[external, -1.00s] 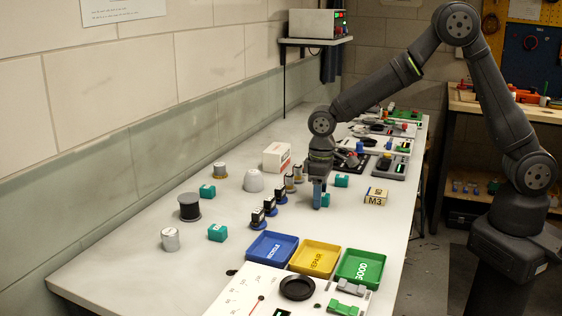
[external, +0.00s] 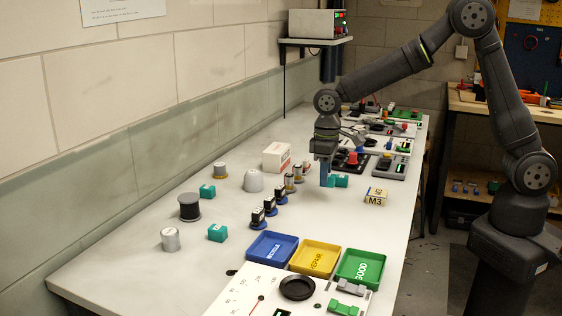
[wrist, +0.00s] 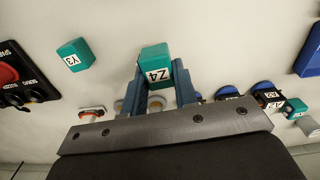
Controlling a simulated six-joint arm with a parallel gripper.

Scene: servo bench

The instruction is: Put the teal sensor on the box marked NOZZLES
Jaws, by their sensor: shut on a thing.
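My gripper (external: 325,181) is shut on a teal sensor marked Z4, which shows clearly between the fingers in the wrist view (wrist: 155,62). In the external view the fingers largely hide this sensor. It appears to be held above the bench. Another teal sensor, marked Y3 (wrist: 74,54), stands apart from it and also shows just right of my gripper in the external view (external: 342,182). A white box with red print (external: 276,156) stands to the left of my gripper, near the wall; its print is too small to read.
A yellowish M3 box (external: 376,195) stands to the right. Several dark servos (external: 263,212) and small cylinders stand to the left. Blue (external: 272,247), yellow (external: 314,258) and green (external: 359,267) trays lie in front. Bare bench lies between my gripper and the trays.

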